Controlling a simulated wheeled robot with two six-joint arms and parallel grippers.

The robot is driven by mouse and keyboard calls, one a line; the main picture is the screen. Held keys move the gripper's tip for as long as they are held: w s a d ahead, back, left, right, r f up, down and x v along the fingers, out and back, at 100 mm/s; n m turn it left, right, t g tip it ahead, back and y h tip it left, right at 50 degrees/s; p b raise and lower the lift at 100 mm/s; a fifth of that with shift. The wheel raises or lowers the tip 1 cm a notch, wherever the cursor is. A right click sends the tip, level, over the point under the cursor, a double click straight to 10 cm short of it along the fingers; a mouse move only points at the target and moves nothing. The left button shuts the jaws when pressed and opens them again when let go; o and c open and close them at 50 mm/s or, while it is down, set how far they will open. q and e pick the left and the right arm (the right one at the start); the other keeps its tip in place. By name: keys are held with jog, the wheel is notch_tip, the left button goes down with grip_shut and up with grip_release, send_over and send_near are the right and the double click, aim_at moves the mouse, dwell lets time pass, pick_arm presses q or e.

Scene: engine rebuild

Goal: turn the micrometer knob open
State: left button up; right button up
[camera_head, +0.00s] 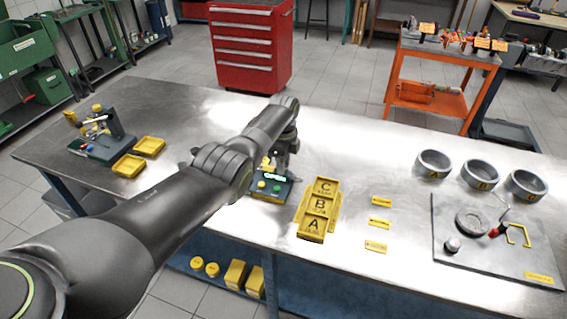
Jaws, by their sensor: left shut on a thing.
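My left arm comes in from the lower left and bends down over this stand. My left gripper (271,161) is at the stand's upper part, just above the display, and is shut on what seems to be the micrometer knob. The knob and most of the micrometer are hidden behind my arm and wrist. My right gripper is not in view.
A yellow tray marked A, B, C (318,208) lies right of the stand. Grey rings (433,164) and a dark plate (480,262) with parts lie at the right. Another fixture (104,140) and yellow bins (129,165) stand at the left.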

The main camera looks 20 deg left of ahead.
pick_arm(q)
jog(key=shift+m, duration=1.7)
jog(key=shift+r, duration=0.1)
jog(key=o, duration=1)
jog(key=shift+r, duration=0.45)
notch_tip(320, 180, up, 16)
jog(key=b, duration=0.2)
jog(key=shift+r+b, duration=0.2)
jog(key=shift+b, duration=0.15)
